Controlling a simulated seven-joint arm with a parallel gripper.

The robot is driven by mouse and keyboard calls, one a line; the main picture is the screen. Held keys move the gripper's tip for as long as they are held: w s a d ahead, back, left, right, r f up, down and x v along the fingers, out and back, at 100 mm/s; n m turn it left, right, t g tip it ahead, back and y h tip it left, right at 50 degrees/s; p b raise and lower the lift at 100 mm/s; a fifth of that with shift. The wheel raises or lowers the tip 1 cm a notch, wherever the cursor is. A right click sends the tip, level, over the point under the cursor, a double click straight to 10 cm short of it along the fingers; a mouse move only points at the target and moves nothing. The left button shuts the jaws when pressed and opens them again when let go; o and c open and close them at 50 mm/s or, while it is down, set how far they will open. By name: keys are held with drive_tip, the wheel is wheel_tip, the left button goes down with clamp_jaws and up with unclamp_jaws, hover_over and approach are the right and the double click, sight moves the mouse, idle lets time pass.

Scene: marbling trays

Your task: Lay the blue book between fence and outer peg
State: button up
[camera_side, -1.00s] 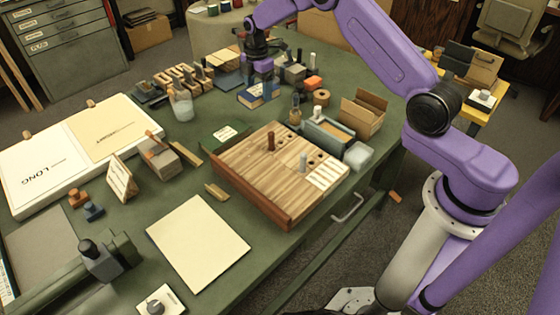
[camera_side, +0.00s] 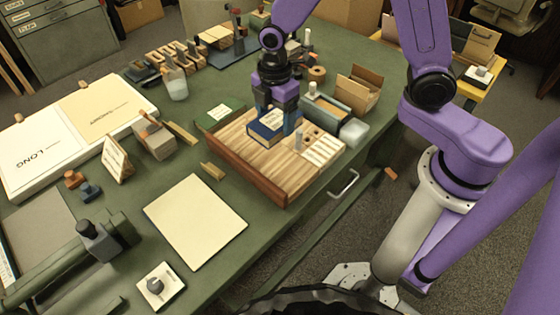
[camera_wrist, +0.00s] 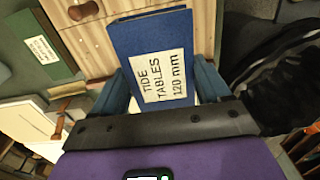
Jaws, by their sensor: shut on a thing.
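The blue book (camera_side: 265,128), labelled "TIDE TABLES 120 mm" in the wrist view (camera_wrist: 150,35), is held in my gripper (camera_side: 279,120), shut on it with a finger on each side. It is over the wooden board (camera_side: 245,147); whether it touches the board I cannot tell. A reddish-brown rail, seemingly the fence (camera_side: 246,170), runs along the board's front left edge.
A green book (camera_side: 218,115) lies beside the board's back left corner. A cream sheet (camera_side: 195,220) lies in front.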

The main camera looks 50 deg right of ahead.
drive_tip(key=shift+s, duration=0.55)
drive_tip(key=shift+s+f, duration=0.2)
drive_tip(key=shift+f, duration=4.75)
drive_tip(key=shift+f, duration=0.6)
drive_tip(key=o, duration=1.1)
drive_tip(key=shift+r, duration=0.1)
wheel_tip(320, 180, up, 13)
drive_tip(key=shift+r, duration=0.1)
